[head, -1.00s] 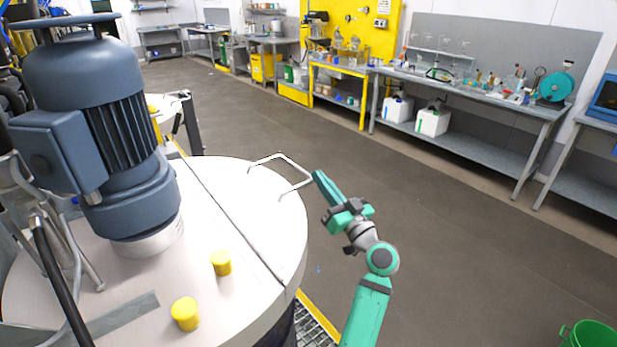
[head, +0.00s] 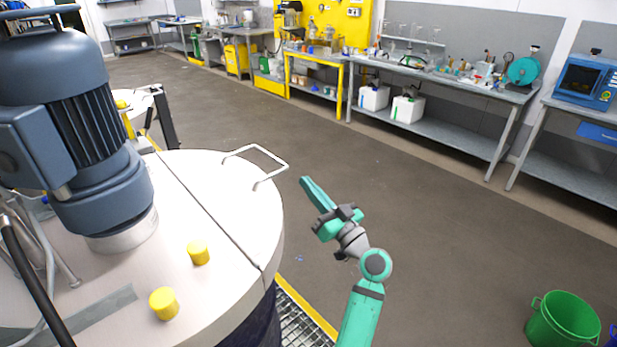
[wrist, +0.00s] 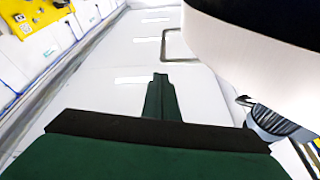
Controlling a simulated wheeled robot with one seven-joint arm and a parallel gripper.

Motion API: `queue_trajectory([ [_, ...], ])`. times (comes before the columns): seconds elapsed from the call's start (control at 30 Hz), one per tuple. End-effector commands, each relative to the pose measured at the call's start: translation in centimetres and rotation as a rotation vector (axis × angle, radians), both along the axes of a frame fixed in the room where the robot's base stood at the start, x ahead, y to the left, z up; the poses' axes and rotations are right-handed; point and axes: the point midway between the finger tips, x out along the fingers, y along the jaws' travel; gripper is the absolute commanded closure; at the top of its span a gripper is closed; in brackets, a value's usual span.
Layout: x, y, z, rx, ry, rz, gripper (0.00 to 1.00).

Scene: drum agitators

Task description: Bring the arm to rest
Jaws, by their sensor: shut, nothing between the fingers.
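My gripper (head: 312,192) is teal with dark grey parts. In the head view it is held up in the air just right of the drum lid's rim, pointing up and left. Its fingers are together with nothing between them. In the wrist view the closed fingers (wrist: 161,98) show as one dark green bar in the lower middle. My gripper is apart from the white drum lid (head: 215,215) and its wire handle (head: 272,153). The lower part of my arm runs out of the bottom of the head view.
A blue-grey motor (head: 70,120) stands on the lid, with two yellow caps (head: 164,303) near it. A yellow-edged grating (head: 300,318) lies below the drum. A green bucket (head: 562,322) stands at lower right. Workbenches (head: 440,80) line the back wall. The floor between is clear.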

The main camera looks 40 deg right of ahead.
Motion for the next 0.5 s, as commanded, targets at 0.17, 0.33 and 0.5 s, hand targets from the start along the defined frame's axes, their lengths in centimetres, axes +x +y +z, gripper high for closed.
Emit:
queue_trajectory([
  [0.17,-1.7,-0.2,-0.6,0.000,-0.005,-0.002,1.00],
  [0.33,-2.6,-0.6,-0.7,-0.002,-0.008,-0.008,1.00],
  [0.5,-2.8,-0.8,-0.7,-0.002,-0.007,-0.012,1.00],
])
